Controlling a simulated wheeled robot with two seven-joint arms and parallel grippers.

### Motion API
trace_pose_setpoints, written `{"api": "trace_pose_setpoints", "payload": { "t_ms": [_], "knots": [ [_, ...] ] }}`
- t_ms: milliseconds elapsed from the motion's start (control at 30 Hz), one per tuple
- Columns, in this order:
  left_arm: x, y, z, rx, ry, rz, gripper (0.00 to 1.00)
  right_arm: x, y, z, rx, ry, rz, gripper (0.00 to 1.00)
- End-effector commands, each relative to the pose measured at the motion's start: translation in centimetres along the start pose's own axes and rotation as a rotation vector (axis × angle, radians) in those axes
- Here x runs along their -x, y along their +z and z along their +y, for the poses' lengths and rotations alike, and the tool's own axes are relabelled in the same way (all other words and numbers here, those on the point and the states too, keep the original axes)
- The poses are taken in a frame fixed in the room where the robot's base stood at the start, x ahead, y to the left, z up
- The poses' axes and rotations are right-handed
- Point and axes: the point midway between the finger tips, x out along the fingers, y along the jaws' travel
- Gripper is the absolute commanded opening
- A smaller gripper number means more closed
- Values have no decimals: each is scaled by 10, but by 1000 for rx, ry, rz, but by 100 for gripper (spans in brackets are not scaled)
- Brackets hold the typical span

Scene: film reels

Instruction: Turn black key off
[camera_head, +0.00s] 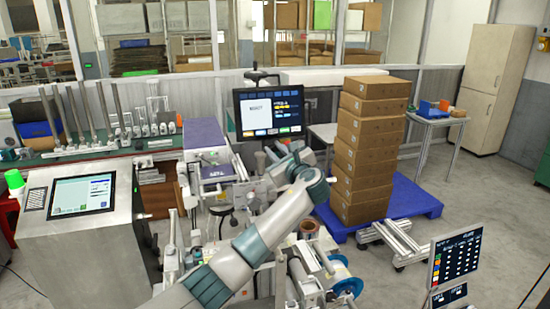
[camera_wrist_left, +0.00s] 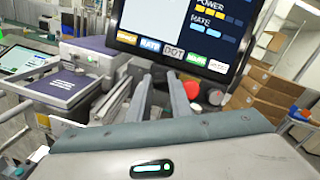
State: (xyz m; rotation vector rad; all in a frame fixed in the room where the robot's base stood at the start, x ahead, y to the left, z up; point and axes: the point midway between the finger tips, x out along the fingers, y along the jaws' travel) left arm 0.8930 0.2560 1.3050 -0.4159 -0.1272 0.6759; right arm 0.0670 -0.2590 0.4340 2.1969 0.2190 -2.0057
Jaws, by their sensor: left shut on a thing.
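My left gripper (camera_head: 267,155) reaches in front of the dark monitor (camera_head: 268,112) at the machine. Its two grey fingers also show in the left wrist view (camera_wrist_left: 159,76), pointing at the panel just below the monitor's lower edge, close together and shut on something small. The black key is between or behind the fingertips and I cannot make it out; its turn position is hidden. A red knob (camera_wrist_left: 192,89) and a white-rimmed button (camera_wrist_left: 217,97) sit just right of the fingers. My right gripper is not in view.
A purple-topped unit (camera_head: 206,145) stands left of the gripper. A stack of cardboard boxes (camera_head: 365,150) on a blue pallet (camera_head: 425,200) stands to the right. A console with a screen (camera_head: 82,195) is at the left. Open floor lies at the far right.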

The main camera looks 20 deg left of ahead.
Motion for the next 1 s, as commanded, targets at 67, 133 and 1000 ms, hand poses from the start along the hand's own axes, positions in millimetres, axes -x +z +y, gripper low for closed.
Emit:
{"api": "trace_pose_setpoints", "payload": {
  "t_ms": [67,133,1000],
  "knots": [
    [0,-5,1,73,15,2,0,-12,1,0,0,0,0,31],
    [0,-5,1,137,30,2,0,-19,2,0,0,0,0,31],
    [0,-1,-3,925,199,2,0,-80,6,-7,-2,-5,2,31]
  ]
}}
